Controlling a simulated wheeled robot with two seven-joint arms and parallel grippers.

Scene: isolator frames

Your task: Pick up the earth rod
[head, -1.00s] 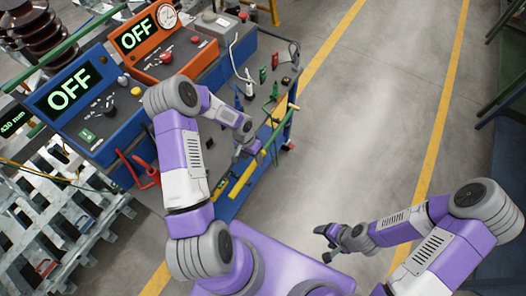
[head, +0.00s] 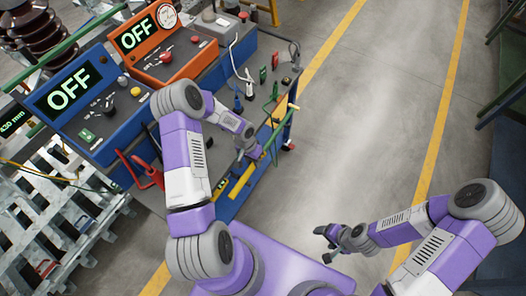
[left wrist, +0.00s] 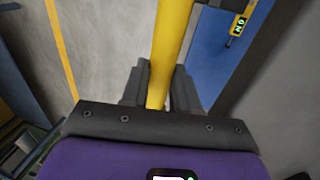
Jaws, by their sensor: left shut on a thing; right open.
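The earth rod shows as a long yellow shaft (head: 241,182) at the near right side of the bench trolley in the head view. A green stretch and a pale tip appear further up along the same line. My left gripper (head: 252,152) is at the rod's middle, shut on it. In the left wrist view the yellow rod (left wrist: 173,45) runs up between the dark fingers of my left gripper (left wrist: 160,90). My right gripper (head: 328,240) is open and empty above the floor, well apart from the rod.
The trolley top (head: 225,95) holds a blue console (head: 75,100) and an orange console (head: 150,45), both reading OFF, plus several small connectors and clamps. Red-handled clamps (head: 145,175) hang at its front. A small yellow device (left wrist: 238,24) is near the rod. Floor to the right is clear.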

